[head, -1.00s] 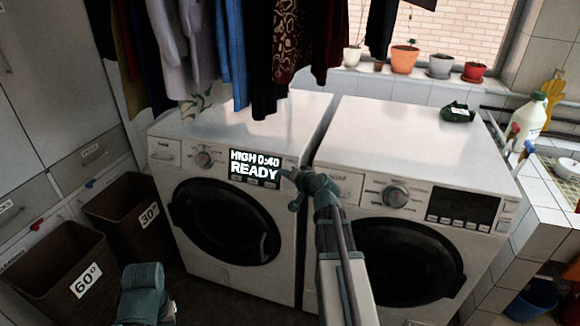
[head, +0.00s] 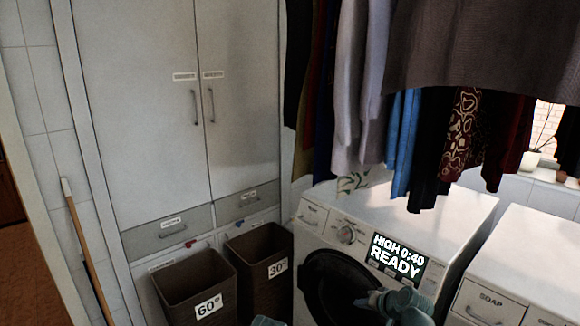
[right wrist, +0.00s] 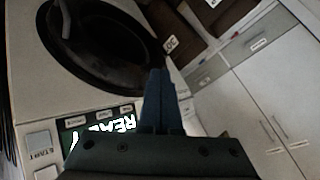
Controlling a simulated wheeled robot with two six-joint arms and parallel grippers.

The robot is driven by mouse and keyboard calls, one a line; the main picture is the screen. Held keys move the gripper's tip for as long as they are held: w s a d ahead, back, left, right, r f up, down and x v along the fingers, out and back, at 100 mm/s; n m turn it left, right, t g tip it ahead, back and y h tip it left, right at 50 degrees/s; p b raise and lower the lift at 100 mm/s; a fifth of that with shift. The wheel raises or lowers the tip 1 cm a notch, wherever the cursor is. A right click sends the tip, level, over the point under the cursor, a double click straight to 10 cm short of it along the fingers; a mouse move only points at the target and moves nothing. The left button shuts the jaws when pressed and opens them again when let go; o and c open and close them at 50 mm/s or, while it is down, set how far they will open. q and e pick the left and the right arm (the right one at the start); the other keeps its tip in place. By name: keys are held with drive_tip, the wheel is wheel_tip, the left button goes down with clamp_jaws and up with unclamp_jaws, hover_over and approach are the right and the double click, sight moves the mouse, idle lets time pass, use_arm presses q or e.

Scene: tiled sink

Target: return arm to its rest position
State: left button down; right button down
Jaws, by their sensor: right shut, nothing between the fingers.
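My right gripper (head: 372,300) shows at the bottom edge of the head view, in front of the left washing machine (head: 452,215). In the right wrist view its fingers (right wrist: 160,85) are together with nothing between them. The machine's display (head: 398,258) reads "HIGH 0:40 READY" and lies just above the gripper in the head view; it also shows upside down in the right wrist view (right wrist: 105,130). Only a small part of my left arm (head: 265,321) shows at the bottom edge, too little to tell its jaws.
Two brown baskets marked 60° (head: 185,285) and 30° (head: 258,255) stand left of the machine. Behind them is a tall cabinet (head: 150,110). Clothes (head: 345,100) hang above the machine. A second machine (head: 530,250) is at right. A broom handle (head: 80,240) leans at left.

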drive_tip(key=s+a+f+n+g+h+p, duration=0.1)
drive_tip(key=s+a+f+n+g, duration=0.15)
drive_tip(key=s+a, duration=0.4)
drive_tip(key=s+a+f+n+g, duration=0.2)
drive_tip(key=s+a+n+g, duration=0.1)
drive_tip(key=s+a, duration=0.3)
use_arm(q)
wheel_tip(320, 180, up, 2)
drive_tip(key=shift+r+p, duration=0.2)
drive_tip(key=shift+p, duration=0.35)
use_arm(e)
drive_tip(key=s+a+n+g+h, duration=0.2)
drive_tip(key=s+a+g+h, duration=0.1)
drive_tip(key=s, duration=0.6)
drive_tip(key=shift+h, duration=0.6)
use_arm(q)
drive_tip(key=shift+f, duration=0.1)
use_arm(e)
drive_tip(key=shift+n+g, duration=0.25)
